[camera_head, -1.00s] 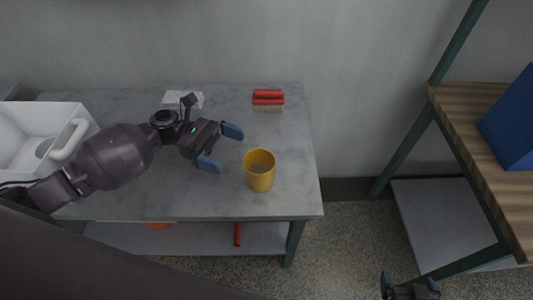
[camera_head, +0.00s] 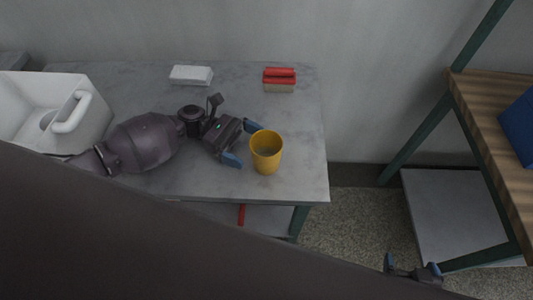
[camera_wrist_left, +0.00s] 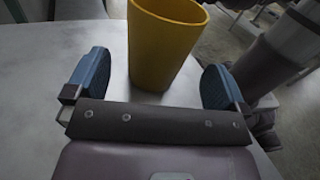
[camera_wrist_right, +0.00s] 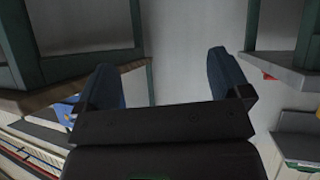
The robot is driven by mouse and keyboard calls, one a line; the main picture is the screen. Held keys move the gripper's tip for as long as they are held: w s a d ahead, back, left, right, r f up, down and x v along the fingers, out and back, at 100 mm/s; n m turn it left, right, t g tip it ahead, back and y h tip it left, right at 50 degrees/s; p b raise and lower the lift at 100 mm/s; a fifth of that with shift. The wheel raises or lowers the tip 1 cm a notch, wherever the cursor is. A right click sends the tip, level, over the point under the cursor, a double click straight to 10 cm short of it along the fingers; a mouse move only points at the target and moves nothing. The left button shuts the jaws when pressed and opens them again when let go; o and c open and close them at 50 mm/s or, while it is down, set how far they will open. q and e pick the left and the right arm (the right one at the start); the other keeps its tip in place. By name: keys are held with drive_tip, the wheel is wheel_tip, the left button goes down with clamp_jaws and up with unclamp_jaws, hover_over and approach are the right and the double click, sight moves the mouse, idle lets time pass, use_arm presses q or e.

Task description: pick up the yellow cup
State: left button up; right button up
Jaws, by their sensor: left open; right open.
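The yellow cup (camera_head: 266,153) stands upright on the grey table (camera_head: 240,182), near its right front part. My left gripper (camera_head: 242,142) is open just left of the cup, its blue fingertips pointing at it. In the left wrist view the cup (camera_wrist_left: 162,48) stands between and a little beyond the two open fingers (camera_wrist_left: 152,82); I cannot tell whether either finger touches it. My right gripper (camera_head: 413,268) is low at the bottom right of the head view, far from the cup. In the right wrist view it is open and empty (camera_wrist_right: 165,80).
A white container with a handle (camera_head: 60,105) stands at the table's left. A white block (camera_head: 191,75) and a red-and-white item (camera_head: 280,80) lie at the back. A wooden shelf (camera_head: 490,110) with a blue box (camera_head: 520,125) stands to the right, beyond a floor gap.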

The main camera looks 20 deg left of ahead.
sight(254, 148)
use_arm(q)
drive_tip(key=shift+s+d+p, duration=0.15)
drive_tip(key=shift+s+d, duration=0.05)
drive_tip(key=shift+d, duration=1.05)
drive_tip(key=shift+s+d+p, duration=0.15)
drive_tip(key=shift+s+d, duration=0.05)
drive_tip(key=shift+d, duration=1.05)
drive_tip(key=shift+c, duration=0.2)
drive_tip(key=c, duration=1)
